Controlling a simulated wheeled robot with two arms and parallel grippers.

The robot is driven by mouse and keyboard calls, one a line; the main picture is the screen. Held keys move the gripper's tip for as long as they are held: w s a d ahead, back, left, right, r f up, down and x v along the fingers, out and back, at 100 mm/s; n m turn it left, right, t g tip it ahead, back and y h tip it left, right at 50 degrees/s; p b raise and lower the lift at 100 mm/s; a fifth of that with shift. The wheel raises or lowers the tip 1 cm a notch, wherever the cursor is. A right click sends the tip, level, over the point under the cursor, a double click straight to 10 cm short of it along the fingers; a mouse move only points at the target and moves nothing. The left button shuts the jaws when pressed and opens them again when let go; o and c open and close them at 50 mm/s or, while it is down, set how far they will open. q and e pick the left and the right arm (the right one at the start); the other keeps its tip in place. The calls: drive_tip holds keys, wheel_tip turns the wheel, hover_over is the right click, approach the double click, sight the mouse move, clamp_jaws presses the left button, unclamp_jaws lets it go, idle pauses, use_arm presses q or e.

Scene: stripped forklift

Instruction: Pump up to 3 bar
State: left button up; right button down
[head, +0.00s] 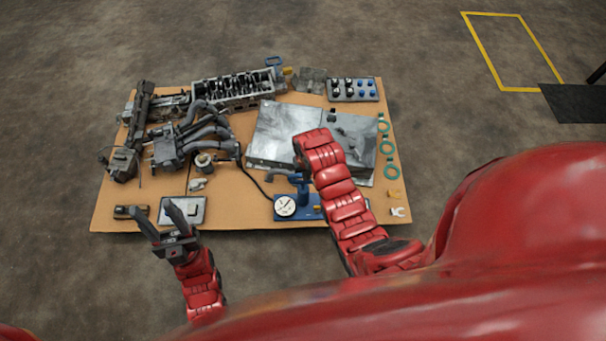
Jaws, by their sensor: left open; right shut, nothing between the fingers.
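The blue hand pump (301,184) stands near the front middle of the board, on a blue base (310,212). Its round white gauge (285,206) faces up at the base's left end; the needle is too small to read. My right gripper (299,162) is shut and empty, just above the pump's top. My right wrist and forearm hide most of it and part of the pump, so I cannot tell whether it touches the pump. My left gripper (166,221) is open and empty, with its fingers over the board's front left edge.
A brown board (240,219) carries the parts. A black hose (252,181) runs from the pump towards grey pipes (205,135). A grey metal case (272,135) lies behind the pump. A grey plate (193,206) lies beside my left fingers. Green rings (391,172) lie at right.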

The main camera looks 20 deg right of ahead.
wheel_tip(320, 180, up, 9)
drive_tip(key=s+p, duration=0.1)
drive_tip(key=p, duration=0.1)
idle(0.6)
